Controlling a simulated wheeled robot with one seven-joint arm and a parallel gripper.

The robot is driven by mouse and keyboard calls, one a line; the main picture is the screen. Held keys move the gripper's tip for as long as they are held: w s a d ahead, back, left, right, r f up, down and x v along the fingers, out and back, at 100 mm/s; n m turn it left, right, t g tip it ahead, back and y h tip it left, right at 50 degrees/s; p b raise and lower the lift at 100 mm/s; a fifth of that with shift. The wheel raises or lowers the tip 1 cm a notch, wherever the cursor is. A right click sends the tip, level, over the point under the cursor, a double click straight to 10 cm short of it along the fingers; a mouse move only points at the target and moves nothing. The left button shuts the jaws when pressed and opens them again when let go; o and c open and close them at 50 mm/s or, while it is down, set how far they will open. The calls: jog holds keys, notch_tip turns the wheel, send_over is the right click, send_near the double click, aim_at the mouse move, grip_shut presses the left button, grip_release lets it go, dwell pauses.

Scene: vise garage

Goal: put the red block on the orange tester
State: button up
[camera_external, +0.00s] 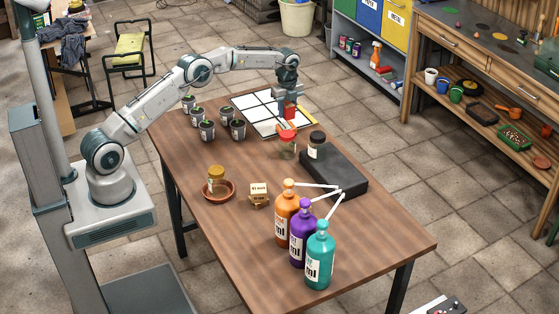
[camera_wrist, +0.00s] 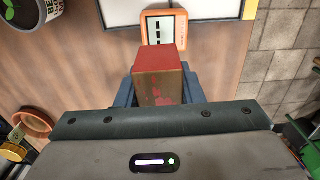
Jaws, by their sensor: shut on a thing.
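My gripper (camera_external: 288,98) is above the far right part of the wooden table. It is shut on the red block (camera_external: 290,112). In the wrist view the red block (camera_wrist: 160,75) sits between the blue-grey fingers (camera_wrist: 160,92). The orange tester (camera_wrist: 164,13), a small orange-framed device with a pale display, lies just beyond the block in that view, partly covered by it. I cannot tell the gap between block and tester. In the external view the tester is mostly hidden near the gripper.
A white gridded panel (camera_external: 255,112) lies beside the gripper. A red-lidded jar (camera_external: 287,147), a dark-lidded jar (camera_external: 317,146) and a black slab (camera_external: 345,182) are nearby. Several potted plants (camera_external: 207,130) stand left. Orange (camera_external: 281,220), purple and teal bottles stand nearer the front.

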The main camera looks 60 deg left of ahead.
aim_at(286, 126)
jog(key=shift+w+a+f, duration=0.25)
jog(key=shift+a+f, duration=0.15)
jog(key=shift+a, duration=0.2)
jog(key=shift+w+a+f, duration=0.2)
jog(key=shift+a+f, duration=0.2)
jog(key=shift+a, duration=0.15)
jog(key=shift+f+p, duration=0.8)
jog(key=shift+f, duration=1.1)
jog(key=o, duration=1)
jog(key=shift+f, duration=0.15)
